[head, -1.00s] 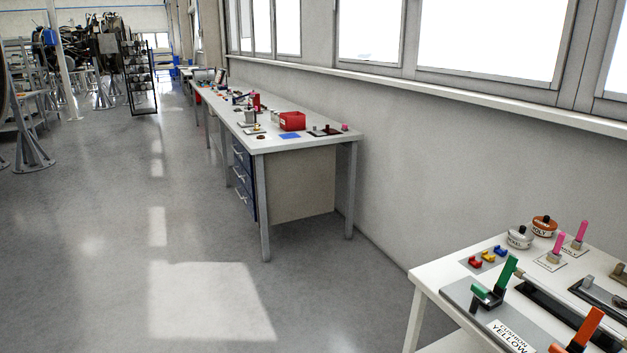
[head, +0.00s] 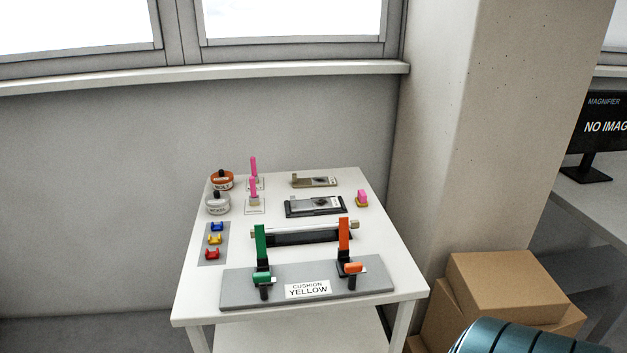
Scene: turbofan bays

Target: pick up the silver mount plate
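A silver mount plate (head: 314,203) lies on a black tray (head: 338,212) on the white table, behind the grey tube (head: 295,228). A similar tan-bronze plate (head: 316,181) lies farther back on the table. Neither gripper shows in the head view.
The white table (head: 190,296) also holds a grey "CUSHION YELLOW" fixture (head: 235,290) with green and orange levers, small coloured clips (head: 214,239), two lidded pots (head: 218,205) and pink-handled tools (head: 253,190). Cardboard boxes (head: 505,285) and a concrete pillar (head: 470,130) stand to the right.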

